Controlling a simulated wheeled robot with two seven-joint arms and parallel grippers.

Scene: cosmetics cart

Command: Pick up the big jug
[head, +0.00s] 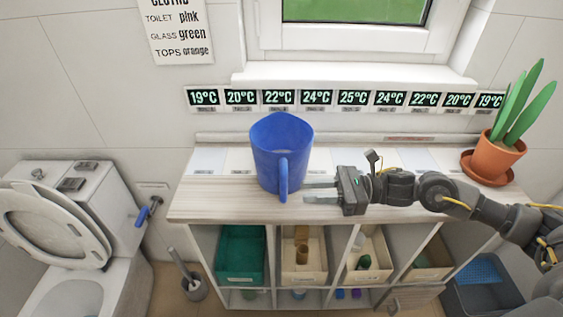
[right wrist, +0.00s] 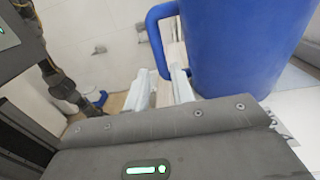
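The big blue jug (head: 281,147) stands upright on the light wooden cart top (head: 215,200), its handle (head: 283,178) facing the front. My right gripper (head: 305,192) comes in from the right, level with the handle, its two pale fingers apart and pointing at it. In the right wrist view, the gripper (right wrist: 163,82) is open and the jug's handle (right wrist: 154,40) shows just beyond the fingertips, with the jug body (right wrist: 240,45) to the right. I cannot tell whether the fingers touch the handle. My left gripper is not in view.
A potted plant (head: 494,155) stands at the cart's right end. Bins, including a green one (head: 241,252), fill the shelves below. A row of temperature displays (head: 317,98) lines the wall behind. A toilet (head: 65,235) is at the left. The cart top left of the jug is clear.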

